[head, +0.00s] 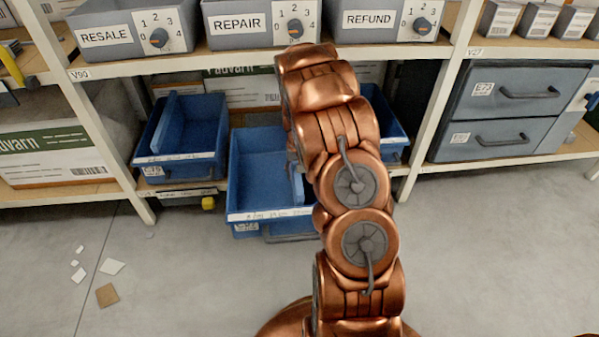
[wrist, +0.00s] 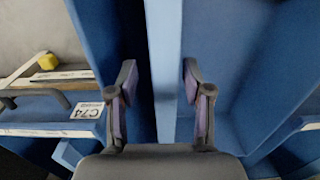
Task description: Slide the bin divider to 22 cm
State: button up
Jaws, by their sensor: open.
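The pulled-out blue bin (head: 250,160) stands in the middle of the low shelf, with a printed scale strip (head: 262,214) along its front rim. Its blue divider (head: 297,184) shows in the head view just left of my arm, toward the bin's right side. In the wrist view the divider's pale top edge (wrist: 163,45) runs upright between the two fingers of my gripper (wrist: 159,72). The fingers are apart, with a gap on each side of the divider. My arm hides the gripper and the bin's right part in the head view. The scale figures are too small to read surely.
Another blue bin (head: 182,138) with a divider stands to the left, and one (head: 385,125) shows behind my arm at right. Grey dial boxes (head: 240,25) sit on the shelf above. Grey drawers (head: 505,110) stand at right. Paper scraps (head: 107,295) lie on the floor.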

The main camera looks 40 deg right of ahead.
jog(key=shift+r, duration=0.15)
notch_tip(320, 180, up, 12)
dwell(0.5)
dwell(0.4)
